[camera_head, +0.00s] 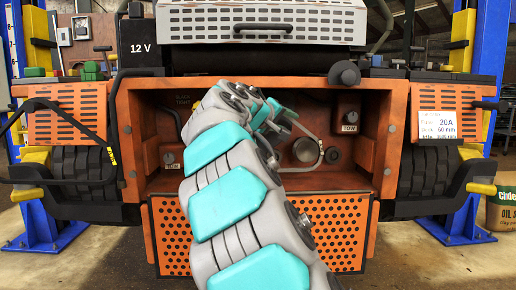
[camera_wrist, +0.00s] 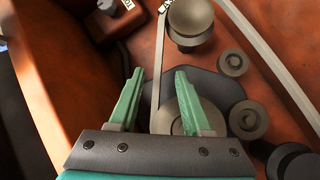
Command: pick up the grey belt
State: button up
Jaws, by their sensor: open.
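The grey belt (camera_wrist: 268,58) is a pale flat band in the wrist view. One strand runs diagonally down the right side, and another drops from the upper pulley (camera_wrist: 190,22) toward a larger, partly hidden pulley (camera_wrist: 182,118). My gripper (camera_wrist: 159,74) is open, with its two green fingers on either side of the narrow strand. I cannot tell whether either finger touches it. My arm hides the belt's left part.
The orange housing (camera_head: 124,140) walls in the bay on both sides. Smaller round rollers (camera_wrist: 233,63) sit right of the fingers. A dark knob part (camera_wrist: 108,8) is at the upper left of the wrist view. A perforated orange panel (camera_head: 340,230) lies below the bay.

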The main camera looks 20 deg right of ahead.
aim_at(296, 124)
jog(key=shift+x, duration=3.5)
jog(key=shift+r, duration=0.1)
jog(key=shift+c, duration=0.2)
grip_shut()
